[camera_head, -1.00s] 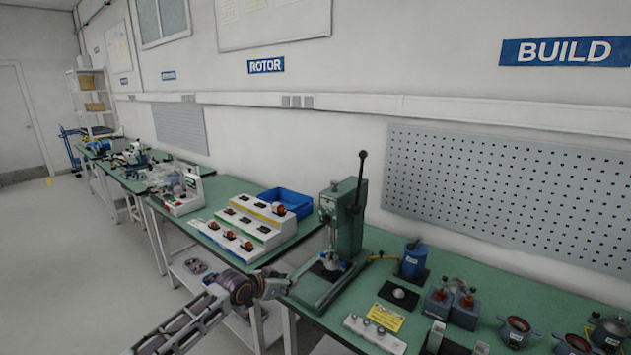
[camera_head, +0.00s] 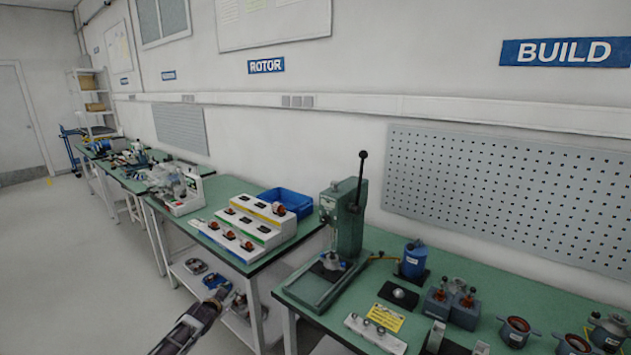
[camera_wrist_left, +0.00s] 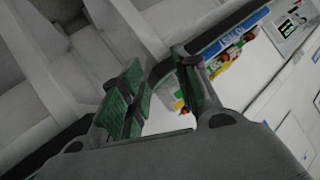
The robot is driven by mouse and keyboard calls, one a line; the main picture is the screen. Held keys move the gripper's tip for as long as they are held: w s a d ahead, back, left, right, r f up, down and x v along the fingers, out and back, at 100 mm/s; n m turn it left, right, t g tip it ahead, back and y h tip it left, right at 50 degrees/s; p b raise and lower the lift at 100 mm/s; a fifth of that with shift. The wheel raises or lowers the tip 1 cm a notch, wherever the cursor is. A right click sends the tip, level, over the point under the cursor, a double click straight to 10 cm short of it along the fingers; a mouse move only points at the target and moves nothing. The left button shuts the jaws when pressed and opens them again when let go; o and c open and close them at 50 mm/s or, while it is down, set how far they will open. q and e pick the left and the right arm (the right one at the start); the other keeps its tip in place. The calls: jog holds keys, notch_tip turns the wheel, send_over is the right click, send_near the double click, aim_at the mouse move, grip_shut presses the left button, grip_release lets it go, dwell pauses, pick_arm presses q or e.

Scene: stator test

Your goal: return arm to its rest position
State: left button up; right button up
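My left arm enters the head view at the bottom, with its left gripper (camera_head: 222,293) low in front of the benches, over the aisle side. In the left wrist view the two green-padded fingers of this gripper (camera_wrist_left: 162,85) stand apart with nothing held between them. It touches no bench or part that I can see. My right arm and gripper are not in view.
The rotor bench (camera_head: 240,261) carries a stepped white rack (camera_head: 240,222) and a blue bin (camera_head: 287,201). The build bench (camera_head: 455,263) holds a green arbor press (camera_head: 346,222) and several motor parts. Clear floor (camera_head: 80,270) lies at left.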

pick_arm(q)
jog(key=s+a+f+n+g+y, duration=0.1)
jog(key=s+a+f, duration=0.1)
jog(key=s+f, duration=0.65)
jog(key=s+a+f+g, duration=0.2)
jog(key=s+f, duration=0.3)
jog(key=f, duration=0.7)
jog(key=s+d+f+n+g, duration=0.1)
jog(key=s+d+f+g, duration=0.15)
jog(key=s+f, duration=1.35)
jog(key=s+d+f+g, duration=0.2)
jog(key=s+f, duration=0.2)
jog(key=s, duration=1.1)
jog(key=s+d+f+n+g, duration=0.1)
jog(key=s+d+f+g, duration=0.1)
jog(key=s, duration=1.3)
jog(key=s+d+f+g, duration=0.2)
jog(key=s+f, duration=0.4)
jog(key=s, duration=0.9)
jog(key=shift+d+f, duration=0.25)
jog(key=shift+d, duration=0.5)
